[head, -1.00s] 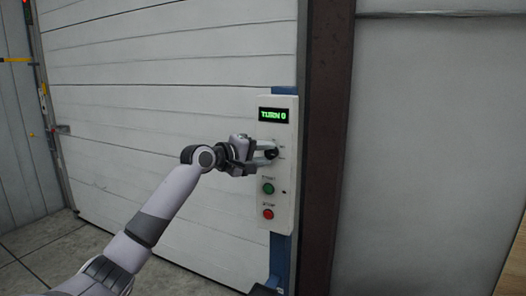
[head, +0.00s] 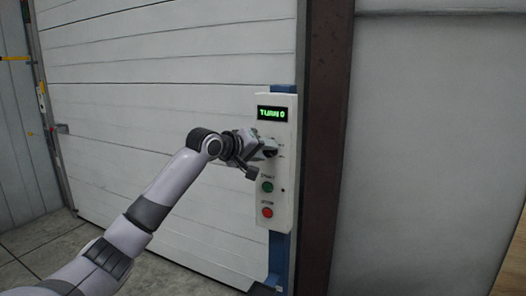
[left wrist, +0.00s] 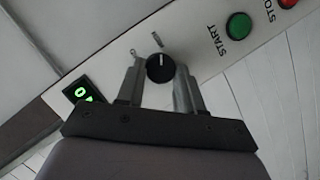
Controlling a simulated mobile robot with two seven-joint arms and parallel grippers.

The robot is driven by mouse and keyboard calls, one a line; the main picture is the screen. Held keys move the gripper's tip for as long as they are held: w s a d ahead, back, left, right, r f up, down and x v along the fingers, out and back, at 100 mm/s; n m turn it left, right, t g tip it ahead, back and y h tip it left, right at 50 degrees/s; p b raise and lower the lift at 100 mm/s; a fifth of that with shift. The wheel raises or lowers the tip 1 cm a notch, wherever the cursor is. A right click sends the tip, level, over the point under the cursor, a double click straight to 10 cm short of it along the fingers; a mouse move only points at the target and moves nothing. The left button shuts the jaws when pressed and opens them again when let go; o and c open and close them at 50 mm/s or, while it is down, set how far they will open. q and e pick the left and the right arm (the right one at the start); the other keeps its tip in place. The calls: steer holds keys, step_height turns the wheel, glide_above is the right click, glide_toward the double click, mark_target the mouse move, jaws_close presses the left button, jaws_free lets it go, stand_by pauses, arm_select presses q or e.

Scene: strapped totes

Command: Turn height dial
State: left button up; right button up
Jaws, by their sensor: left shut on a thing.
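The black height dial (left wrist: 160,68) is on the white control panel (left wrist: 190,40), and a pale pointer line shows on its face. My left gripper (left wrist: 159,72) has one finger on each side of the dial and is shut on it. In the head view the left gripper (head: 266,149) is at the panel (head: 285,190), below the display (head: 272,114), which reads "TURN 0" in green. The gripper hides part of the dial there. My right gripper is not in view.
A green START button (head: 267,187) and a red STOP button (head: 267,212) sit below the dial on the panel. The panel is on a blue post (head: 279,255) beside a dark brown column (head: 325,150). A white slatted door (head: 150,90) stands behind my arm.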

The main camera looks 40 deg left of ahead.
arm_select(q)
steer(key=o, duration=1)
steer(key=shift+o, duration=0.2)
steer(key=shift+s+r+b, duration=0.1)
steer(key=shift+s+b, duration=0.25)
steer(key=shift+s, duration=0.25)
steer(key=shift+b+v, duration=1)
steer(key=shift+v, duration=1.95)
steer(key=shift+r, duration=0.1)
